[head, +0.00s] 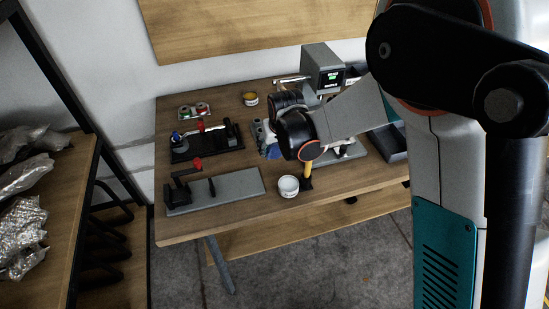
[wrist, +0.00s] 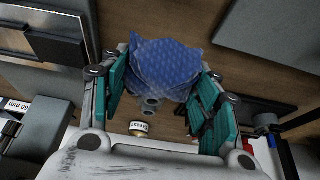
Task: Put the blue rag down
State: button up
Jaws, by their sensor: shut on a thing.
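The blue rag (wrist: 165,68) is crumpled and patterned. In the wrist view it sits between the two teal fingers of my gripper (wrist: 170,84), which is shut on it. In the head view a small patch of blue rag (head: 273,153) shows beside my dark wrist, over the middle of the workbench (head: 235,171). The rest of the rag and my fingers are mostly hidden there by my arm. I cannot tell whether the rag touches the bench.
A grey plate fixture (head: 235,186) and a black fixture (head: 215,145) stand at the bench's left. A white tub (head: 289,187) stands near the front edge. A grey box with a display (head: 323,67) stands behind. Bare wood shows at front left.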

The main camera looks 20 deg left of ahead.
aim_at(274, 161)
notch_tip(274, 161, down, 5)
jog(key=shift+f+b, duration=0.1)
jog(key=shift+b, duration=0.9)
jog(key=shift+s+r, duration=0.1)
jog(key=shift+r, duration=0.1)
jog(key=shift+f, duration=0.1)
jog(key=shift+f, duration=0.25)
jog(key=shift+f+b, duration=0.1)
jog(key=shift+b, duration=0.25)
jog(key=shift+s+d+f, duration=0.1)
jog(key=shift+s+f, duration=0.05)
jog(key=o, duration=1.1)
jog(key=shift+f, duration=0.1)
jog(key=shift+o, duration=0.5)
jog(key=shift+f, duration=0.1)
